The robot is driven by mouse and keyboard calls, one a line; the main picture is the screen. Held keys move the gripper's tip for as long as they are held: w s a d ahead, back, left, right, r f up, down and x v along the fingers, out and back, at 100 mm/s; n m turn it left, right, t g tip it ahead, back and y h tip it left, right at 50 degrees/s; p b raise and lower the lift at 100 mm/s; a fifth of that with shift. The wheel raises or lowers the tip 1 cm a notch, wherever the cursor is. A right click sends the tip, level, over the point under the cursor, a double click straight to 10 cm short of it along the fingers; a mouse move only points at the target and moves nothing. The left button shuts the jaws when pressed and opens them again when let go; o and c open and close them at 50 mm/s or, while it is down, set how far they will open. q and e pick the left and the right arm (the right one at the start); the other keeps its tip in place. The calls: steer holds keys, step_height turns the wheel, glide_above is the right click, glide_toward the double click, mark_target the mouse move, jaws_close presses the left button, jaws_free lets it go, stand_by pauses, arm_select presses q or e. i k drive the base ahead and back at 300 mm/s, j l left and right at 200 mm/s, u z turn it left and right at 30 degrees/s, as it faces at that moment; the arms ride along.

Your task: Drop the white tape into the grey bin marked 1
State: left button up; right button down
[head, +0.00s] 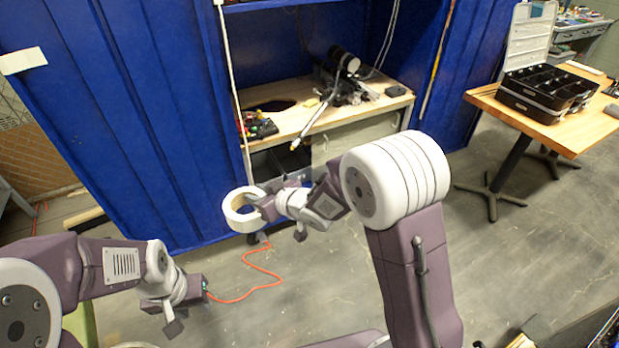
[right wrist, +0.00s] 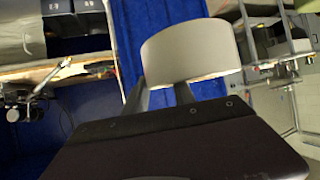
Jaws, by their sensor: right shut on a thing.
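The white tape (head: 231,215) is a ring held in front of the blue cabinet's bench. My right gripper (head: 257,206) is shut on it, in the air. In the right wrist view the tape (right wrist: 190,52) sits between the dark fingers of my right gripper (right wrist: 162,92). Grey bins (head: 283,164) stand under the bench top, behind and above the tape in the head view. Grey boxes with small white marks (right wrist: 72,20) show in the right wrist view; I cannot read which is marked 1. My left gripper (head: 188,305) is low at the left, apparently empty, its opening unclear.
The wooden bench (head: 295,118) carries a dark machine with a hose (head: 345,80) and small coloured parts (head: 259,127). Blue cabinet walls (head: 130,130) flank it. An orange cord (head: 250,285) lies on the floor. A table (head: 575,130) with a black case (head: 545,92) stands right.

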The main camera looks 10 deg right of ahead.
mark_target(266, 179)
steer(key=i+l+u, duration=0.2)
steer(key=i, duration=0.25)
steer(key=i+l+u, duration=0.2)
steer(key=i, duration=0.25)
steer(key=j, duration=0.1)
